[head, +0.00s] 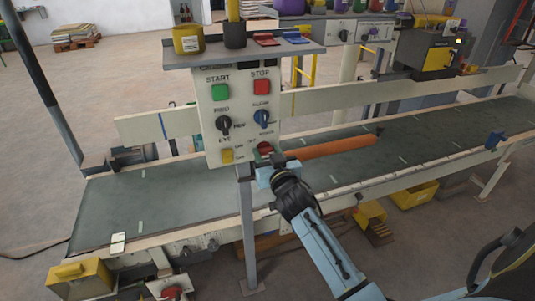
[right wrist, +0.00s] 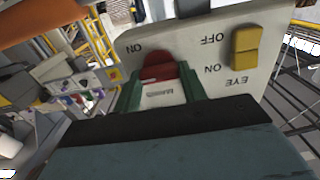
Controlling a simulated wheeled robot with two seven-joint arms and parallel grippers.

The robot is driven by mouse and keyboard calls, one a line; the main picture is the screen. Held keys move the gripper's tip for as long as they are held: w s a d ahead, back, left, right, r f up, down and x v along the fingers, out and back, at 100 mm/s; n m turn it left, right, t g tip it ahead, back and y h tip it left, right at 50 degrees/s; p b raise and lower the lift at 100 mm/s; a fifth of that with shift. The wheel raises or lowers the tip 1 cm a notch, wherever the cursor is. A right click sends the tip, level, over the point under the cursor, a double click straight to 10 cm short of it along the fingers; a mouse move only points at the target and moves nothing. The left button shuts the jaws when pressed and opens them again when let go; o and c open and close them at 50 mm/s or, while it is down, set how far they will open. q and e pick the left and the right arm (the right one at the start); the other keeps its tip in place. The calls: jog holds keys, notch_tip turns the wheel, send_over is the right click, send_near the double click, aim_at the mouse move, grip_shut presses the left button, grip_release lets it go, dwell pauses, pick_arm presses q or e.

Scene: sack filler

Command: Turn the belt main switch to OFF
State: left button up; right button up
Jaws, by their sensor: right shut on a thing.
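The control panel (head: 243,105) stands upright at the near side of the belt. The red main switch (head: 265,148) is at its lower right corner. It also shows in the right wrist view (right wrist: 158,70), where the panel is upside down and the label by the red switch is partly covered. My right gripper (head: 271,166) is at this switch, its green fingers (right wrist: 163,90) on either side of the red part, shut on it. The exact angle of the switch is hard to read. My left gripper is not in view.
A yellow eye switch (head: 227,156) sits close left of the main switch. Above are a blue knob (head: 262,117), a black knob (head: 223,124), a green start button (head: 220,92) and a red stop button (head: 262,87).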

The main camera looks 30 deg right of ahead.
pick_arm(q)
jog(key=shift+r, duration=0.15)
pick_arm(e)
jog(key=shift+n, duration=0.3)
jog(key=shift+n+p, duration=0.5)
jog(key=shift+n, duration=0.4)
jog(key=n, duration=0.2)
jog(key=shift+a+n+p, duration=0.1)
jog(key=shift+n+p, duration=0.2)
jog(key=shift+p, duration=0.1)
jog(key=shift+n, duration=1)
jog(key=n+p, duration=0.1)
jog(key=n, duration=0.4)
jog(key=shift+a+f, duration=0.1)
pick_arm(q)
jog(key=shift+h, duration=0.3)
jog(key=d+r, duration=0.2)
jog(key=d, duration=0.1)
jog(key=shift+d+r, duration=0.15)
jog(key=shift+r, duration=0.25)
pick_arm(e)
jog(key=n, duration=0.5)
jog(key=shift+f+n, duration=0.1)
jog(key=shift+n, duration=0.3)
jog(key=o, duration=1)
